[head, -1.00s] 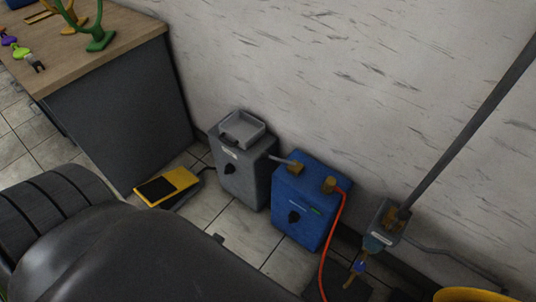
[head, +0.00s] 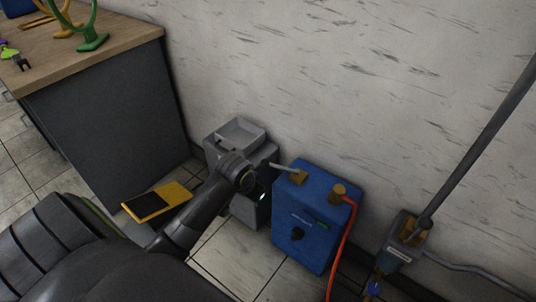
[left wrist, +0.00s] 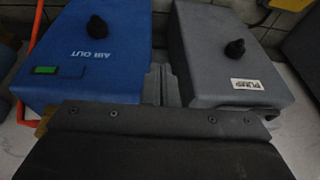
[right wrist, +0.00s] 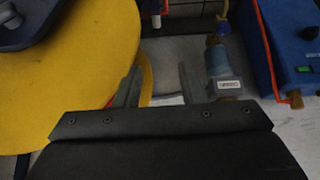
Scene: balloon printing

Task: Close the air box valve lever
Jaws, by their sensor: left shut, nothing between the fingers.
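The blue air box (head: 308,240) stands on the floor against the wall, with a dark knob and brass fittings. In the left wrist view its face (left wrist: 93,50) reads AIR OUT. A labelled valve (head: 400,256) sits on the pipe to its right, with a small blue handle (head: 373,288). In the right wrist view the valve (right wrist: 220,64) is beyond my right gripper (right wrist: 160,85), which is open and empty, its fingers apart. My left gripper (left wrist: 163,85) is shut and empty, pointing between the air box and the grey pump. I cannot tell whether anything is touched.
The grey pump box (head: 245,211) stands left of the air box, partly behind my left arm. A red hose (head: 345,232) runs down from the air box. A yellow pedal (head: 157,202) lies by the desk (head: 105,125). A large yellow round thing (right wrist: 75,85) is left of my right gripper.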

